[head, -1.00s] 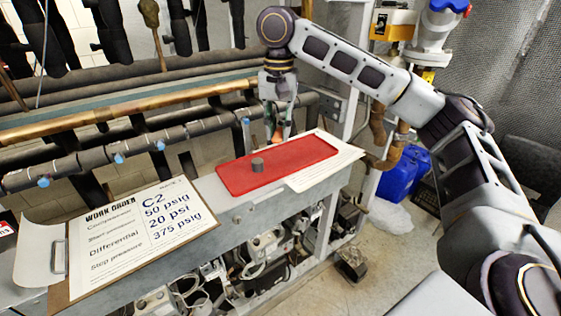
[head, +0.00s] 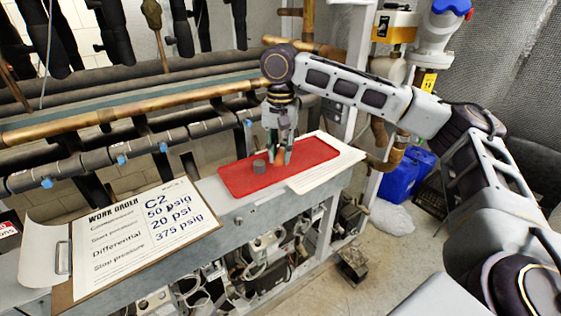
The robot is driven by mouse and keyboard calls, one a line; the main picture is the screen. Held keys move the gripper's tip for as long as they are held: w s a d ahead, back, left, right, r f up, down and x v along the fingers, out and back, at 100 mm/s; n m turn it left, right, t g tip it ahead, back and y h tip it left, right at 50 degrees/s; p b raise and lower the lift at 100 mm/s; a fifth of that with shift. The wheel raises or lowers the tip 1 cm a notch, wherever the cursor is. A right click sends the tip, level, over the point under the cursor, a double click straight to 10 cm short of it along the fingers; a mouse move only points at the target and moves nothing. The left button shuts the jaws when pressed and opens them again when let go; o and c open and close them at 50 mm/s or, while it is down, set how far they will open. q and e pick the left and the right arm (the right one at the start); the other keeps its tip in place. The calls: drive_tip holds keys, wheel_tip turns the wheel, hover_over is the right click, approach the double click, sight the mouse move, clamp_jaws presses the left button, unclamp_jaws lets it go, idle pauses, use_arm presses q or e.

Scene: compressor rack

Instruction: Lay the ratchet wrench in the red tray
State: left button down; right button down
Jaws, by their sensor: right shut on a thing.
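The red tray (head: 312,152) lies flat on the grey ledge. A small dark grey cylinder (head: 260,167) stands in the tray's left half. My right gripper (head: 280,157) points down over the tray, just right of and behind the cylinder. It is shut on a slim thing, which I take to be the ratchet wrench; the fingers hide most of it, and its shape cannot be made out. I cannot tell whether it touches the tray floor. My left gripper is not in view.
A clipboard with a work order (head: 145,236) lies on the ledge at the left. White paper (head: 335,170) sticks out from under the tray's right side. Pipes (head: 130,106) run behind the ledge. A blue container (head: 402,178) stands on the floor at right. The tray's right half is clear.

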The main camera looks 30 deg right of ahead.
sight(280, 154)
drive_tip(key=shift+f, duration=1.45)
drive_tip(key=shift+s+f, duration=0.15)
drive_tip(key=shift+f, duration=0.4)
drive_tip(key=c, duration=1.2)
unclamp_jaws()
drive_tip(key=shift+f, duration=0.1)
drive_tip(key=shift+c, duration=0.2)
drive_tip(key=shift+r, duration=0.25)
drive_tip(key=shift+r, duration=0.35)
wheel_tip(280, 154, up, 11)
drive_tip(key=shift+r+b, duration=0.2)
drive_tip(key=shift+b, duration=0.1)
